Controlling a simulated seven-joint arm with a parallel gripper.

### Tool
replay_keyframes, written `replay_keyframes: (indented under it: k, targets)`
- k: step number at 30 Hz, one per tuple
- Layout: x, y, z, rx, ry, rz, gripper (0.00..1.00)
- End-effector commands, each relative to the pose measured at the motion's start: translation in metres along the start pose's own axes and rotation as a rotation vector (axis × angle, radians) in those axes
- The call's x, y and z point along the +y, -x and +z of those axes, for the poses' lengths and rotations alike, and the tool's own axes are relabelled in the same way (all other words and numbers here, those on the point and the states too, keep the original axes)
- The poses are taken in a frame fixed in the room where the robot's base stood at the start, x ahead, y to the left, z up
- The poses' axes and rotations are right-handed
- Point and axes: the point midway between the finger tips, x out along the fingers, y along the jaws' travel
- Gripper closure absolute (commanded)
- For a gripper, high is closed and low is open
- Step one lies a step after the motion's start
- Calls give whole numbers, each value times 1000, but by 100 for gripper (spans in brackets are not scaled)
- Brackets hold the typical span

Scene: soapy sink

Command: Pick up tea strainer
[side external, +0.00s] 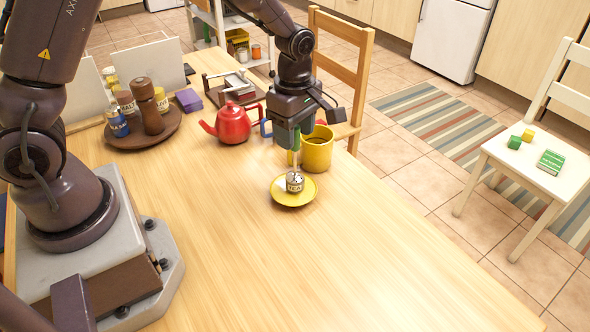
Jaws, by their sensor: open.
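The tea strainer (295,182) has a silvery ball-shaped end lettered "TEA" and a thin pale and green handle rising from it. It stands upright on a yellow saucer (292,201). My gripper (294,134) is open and points down, right over the saucer, with its fingers at the height of the handle's upper end. I cannot tell whether the fingers touch the handle. The top of the handle is partly hidden by the gripper.
A red teapot (232,124) is behind left. A round brown tray (174,116) holds several jars and a brown mill (146,106). The wooden table (330,270) is clear in front and to the right.

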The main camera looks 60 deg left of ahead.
Motion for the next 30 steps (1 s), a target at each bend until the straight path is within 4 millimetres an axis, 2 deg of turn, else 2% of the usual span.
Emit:
replay_keyframes:
  k: [4, 11, 14, 18, 30]
  targets:
    - [0, -16, 0, 1, -1, -1, 51]
    - [0, -17, 0, 0, -1, 1, 51]
    - [0, -17, 0, 0, -1, 1, 69]
    - [0, -17, 0, 0, -1, 1, 100]
    - [1, -12, 0, 0, -1, 3, 100]
